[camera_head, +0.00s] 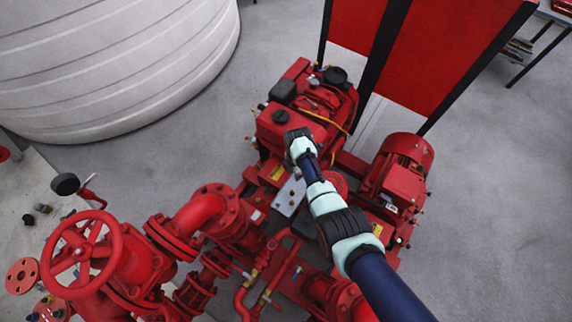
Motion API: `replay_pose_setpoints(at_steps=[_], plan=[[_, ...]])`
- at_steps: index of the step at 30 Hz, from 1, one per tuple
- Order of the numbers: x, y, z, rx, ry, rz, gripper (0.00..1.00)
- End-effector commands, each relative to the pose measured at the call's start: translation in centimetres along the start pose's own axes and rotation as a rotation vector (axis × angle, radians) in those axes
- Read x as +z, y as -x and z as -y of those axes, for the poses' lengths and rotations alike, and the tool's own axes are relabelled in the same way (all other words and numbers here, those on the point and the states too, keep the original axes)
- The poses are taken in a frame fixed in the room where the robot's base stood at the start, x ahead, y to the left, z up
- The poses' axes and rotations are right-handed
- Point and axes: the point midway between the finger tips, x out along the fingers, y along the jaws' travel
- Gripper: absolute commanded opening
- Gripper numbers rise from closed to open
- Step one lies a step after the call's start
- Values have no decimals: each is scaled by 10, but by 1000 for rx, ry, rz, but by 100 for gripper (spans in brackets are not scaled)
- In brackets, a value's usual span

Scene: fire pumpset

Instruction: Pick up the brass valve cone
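I cannot make out the brass valve cone for certain. Small brass-coloured pieces (48,300) lie on the grey table at the lower left, too small to tell apart. My arm reaches in from the lower right over the red pumpset, and its far wrist end is above the red engine near the middle. No fingers of my gripper can be seen there; they seem hidden behind the wrist, so whether it holds anything does not show.
The grey table (25,180) at the left carries several small dark fittings and a red flange (22,276). A red handwheel (80,253) and pipes stand beside it. A white tank (110,65) fills the upper left. Red panels (430,50) stand behind. Floor at right is clear.

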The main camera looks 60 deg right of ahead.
Motion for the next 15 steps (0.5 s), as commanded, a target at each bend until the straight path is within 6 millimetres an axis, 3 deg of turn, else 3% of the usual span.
replay_pose_setpoints(at_steps=[1,8,15], plan=[[-1,-23,-2,3,2,0,29],[-1,-90,-2,3,2,0,29],[-1,-194,-2,3,2,0,29]])
